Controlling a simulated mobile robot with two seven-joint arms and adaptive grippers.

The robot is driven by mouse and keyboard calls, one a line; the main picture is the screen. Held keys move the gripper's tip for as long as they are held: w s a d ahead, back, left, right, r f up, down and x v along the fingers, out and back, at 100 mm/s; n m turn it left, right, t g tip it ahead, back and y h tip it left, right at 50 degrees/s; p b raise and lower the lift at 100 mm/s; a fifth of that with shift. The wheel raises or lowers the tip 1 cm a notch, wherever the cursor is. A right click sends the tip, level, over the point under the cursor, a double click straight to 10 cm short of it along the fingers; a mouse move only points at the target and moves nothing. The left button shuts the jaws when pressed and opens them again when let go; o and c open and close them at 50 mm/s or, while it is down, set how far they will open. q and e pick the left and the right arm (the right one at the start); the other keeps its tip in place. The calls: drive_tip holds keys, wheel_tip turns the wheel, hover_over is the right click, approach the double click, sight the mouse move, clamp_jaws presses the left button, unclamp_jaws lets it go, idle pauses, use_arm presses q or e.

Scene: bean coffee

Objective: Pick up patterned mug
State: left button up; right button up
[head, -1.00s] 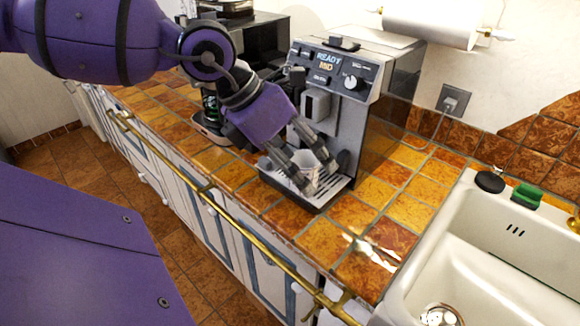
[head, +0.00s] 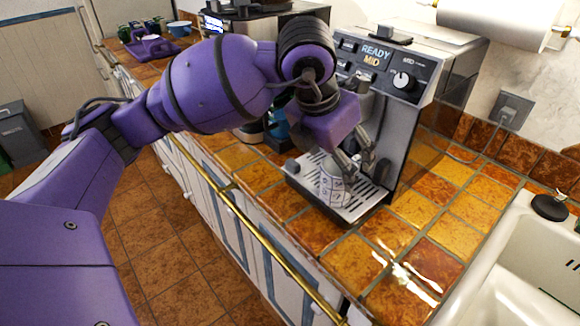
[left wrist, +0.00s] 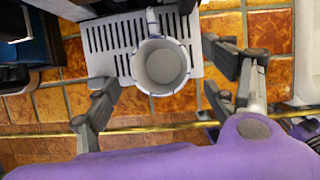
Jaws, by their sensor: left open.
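The patterned mug (head: 334,187), white with dark markings, stands upright on the drip tray (head: 356,206) of the coffee machine (head: 402,110). In the left wrist view, the mug (left wrist: 160,66) shows from above, with an empty grey inside and its handle toward the top of the picture. My left gripper (head: 358,166) is open and empty, its fingers just above and behind the mug in the head view. In the left wrist view the fingers of the left gripper (left wrist: 160,92) are spread wide on both sides of the mug, apart from it. My right gripper is not in view.
A brass rail (head: 250,232) runs along the counter's front edge. Tiled counter (head: 420,208) lies clear right of the machine, up to the white sink (head: 500,270). A purple tray (head: 152,47) with cups stands at the far left. A dark bottle stands behind my arm.

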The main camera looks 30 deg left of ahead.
sight(339, 176)
use_arm(q)
drive_tip(key=x, duration=0.6)
drive_tip(key=shift+f+p, duration=0.3)
drive_tip(key=shift+c, duration=0.2)
drive_tip(key=c, duration=1.6)
